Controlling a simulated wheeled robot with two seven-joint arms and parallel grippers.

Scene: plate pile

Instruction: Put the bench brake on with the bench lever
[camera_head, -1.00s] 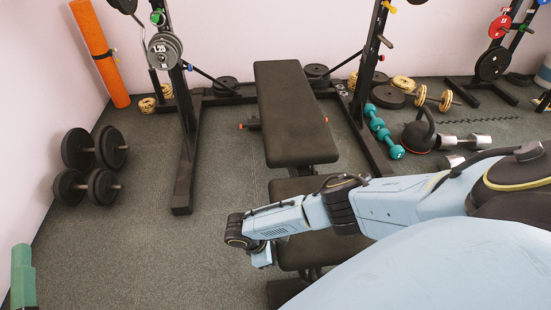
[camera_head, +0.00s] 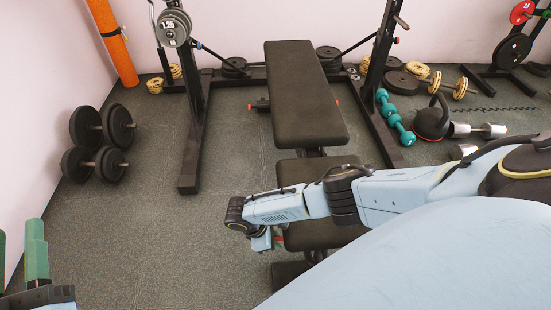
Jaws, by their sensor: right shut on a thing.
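The black padded bench stands in the middle, with its long backrest (camera_head: 302,95) towards the rack and its seat (camera_head: 322,236) nearer me. My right gripper (camera_head: 272,243) is low at the left edge of the seat. Most of the lever is hidden by the gripper and the seat, and the brake itself cannot be made out. My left gripper (camera_head: 19,255) is at the bottom left corner, its green fingers apart and empty, far from the bench.
A rack upright (camera_head: 192,130) stands left of the bench, another (camera_head: 380,85) to its right. Black dumbbells (camera_head: 95,145) lie by the left wall. Teal dumbbells (camera_head: 394,118) and a kettlebell (camera_head: 433,120) lie at right. The floor left of the bench is clear.

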